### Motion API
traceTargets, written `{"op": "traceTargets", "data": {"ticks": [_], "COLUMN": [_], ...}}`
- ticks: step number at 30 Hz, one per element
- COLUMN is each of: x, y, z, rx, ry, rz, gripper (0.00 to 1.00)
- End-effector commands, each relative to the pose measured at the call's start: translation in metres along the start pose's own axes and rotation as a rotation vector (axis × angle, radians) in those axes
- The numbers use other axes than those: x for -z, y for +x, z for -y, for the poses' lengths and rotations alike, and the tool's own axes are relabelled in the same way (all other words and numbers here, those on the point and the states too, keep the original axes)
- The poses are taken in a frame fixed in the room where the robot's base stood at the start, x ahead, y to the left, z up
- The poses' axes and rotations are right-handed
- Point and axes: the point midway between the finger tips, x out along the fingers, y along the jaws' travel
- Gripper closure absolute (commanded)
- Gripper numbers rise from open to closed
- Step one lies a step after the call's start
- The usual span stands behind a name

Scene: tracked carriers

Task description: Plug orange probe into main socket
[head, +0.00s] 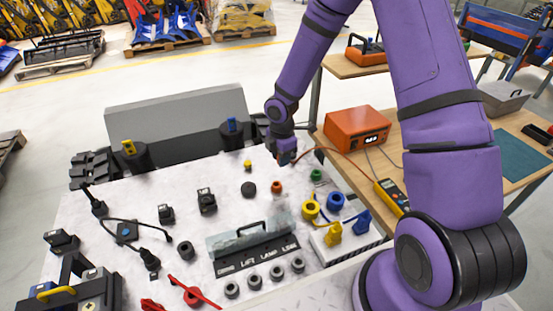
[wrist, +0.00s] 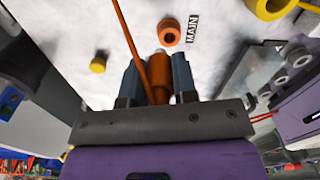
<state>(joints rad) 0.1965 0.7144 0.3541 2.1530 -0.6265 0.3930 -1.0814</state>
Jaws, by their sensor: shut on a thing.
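My gripper (wrist: 157,72) is shut on the orange probe (wrist: 160,92), which sits between the two fingers with its tip pointing at the panel. An orange cable (wrist: 130,40) runs across the wrist view past the probe. The main socket (wrist: 169,32) is an orange ring with a dark hole, beside a "MAIN" label (wrist: 192,29). In the wrist view the probe tip is just short of the socket, apart from it. In the head view my gripper (head: 285,155) is above and behind the orange socket (head: 276,187); the probe is mostly hidden there.
A yellow knob (head: 247,165), black knob (head: 249,189) and green socket (head: 316,175) stand near on the white panel. Larger yellow (head: 310,208) and blue (head: 335,201) rings are to the right. An orange meter box (head: 357,130) and yellow multimeter (head: 391,197) sit on the bench.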

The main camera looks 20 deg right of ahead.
Motion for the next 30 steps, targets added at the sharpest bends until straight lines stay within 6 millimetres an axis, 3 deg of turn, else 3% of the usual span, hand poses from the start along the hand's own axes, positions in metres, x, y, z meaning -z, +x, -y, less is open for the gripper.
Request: {"op": "traceTargets", "data": {"ticks": [6, 12, 18, 30], "x": [0.013, 0.021, 0.024, 0.024], "y": [-0.005, -0.008, -0.009, -0.008], "z": [0.006, 0.01, 0.011, 0.011], "rx": [-0.008, -0.012, -0.014, -0.014], "ry": [-0.459, -0.753, -0.864, -0.869], "rz": [0.003, 0.009, 0.012, 0.012], "gripper": [0.98, 0.98, 0.98, 0.98]}}
